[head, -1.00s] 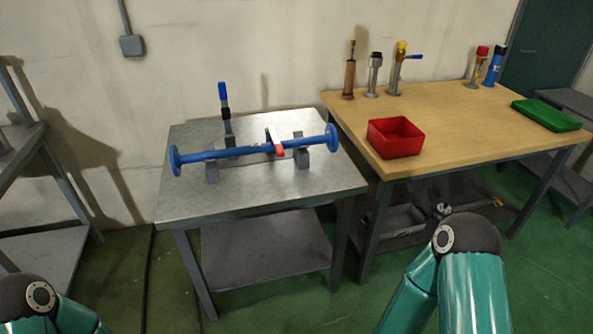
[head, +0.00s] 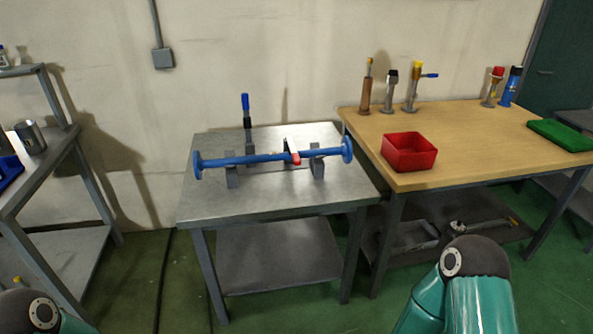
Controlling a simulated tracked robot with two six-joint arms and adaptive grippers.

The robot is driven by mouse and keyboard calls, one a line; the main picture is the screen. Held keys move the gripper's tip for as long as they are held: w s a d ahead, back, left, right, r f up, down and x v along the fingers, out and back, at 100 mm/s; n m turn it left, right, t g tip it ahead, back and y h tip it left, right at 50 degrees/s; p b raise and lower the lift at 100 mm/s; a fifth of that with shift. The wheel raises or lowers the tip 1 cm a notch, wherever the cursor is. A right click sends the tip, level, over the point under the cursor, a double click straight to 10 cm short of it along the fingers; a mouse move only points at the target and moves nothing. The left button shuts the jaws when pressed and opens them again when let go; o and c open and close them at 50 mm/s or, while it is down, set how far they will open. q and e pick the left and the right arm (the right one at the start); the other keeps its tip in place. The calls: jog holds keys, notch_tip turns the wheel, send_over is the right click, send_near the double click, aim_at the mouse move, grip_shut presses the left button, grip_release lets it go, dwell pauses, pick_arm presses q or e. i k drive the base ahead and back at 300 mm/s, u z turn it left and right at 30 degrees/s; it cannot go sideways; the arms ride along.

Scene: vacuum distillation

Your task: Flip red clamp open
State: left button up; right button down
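The red clamp (head: 295,158) sits on the blue pipe (head: 262,157), right of the pipe's middle. I cannot tell from this distance whether its jaw is closed. The pipe has a round flange at each end and rests across grey supports (head: 317,167) on the metal table (head: 215,206). A blue-handled upright lever (head: 246,110) stands behind the pipe. Only teal and dark parts of my arms show at the bottom left and bottom right. Neither gripper is in view.
A wooden table (head: 456,148) at the right holds a red bin (head: 408,151), a green tray (head: 562,135) and several upright fittings (head: 410,88). A grey shelf unit (head: 62,165) stands at the left. Green floor in front of the metal table is free.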

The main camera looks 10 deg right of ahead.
aim_at(292, 148)
jog(key=u, duration=0.05)
jog(key=i, duration=0.95)
jog(key=z, duration=0.05)
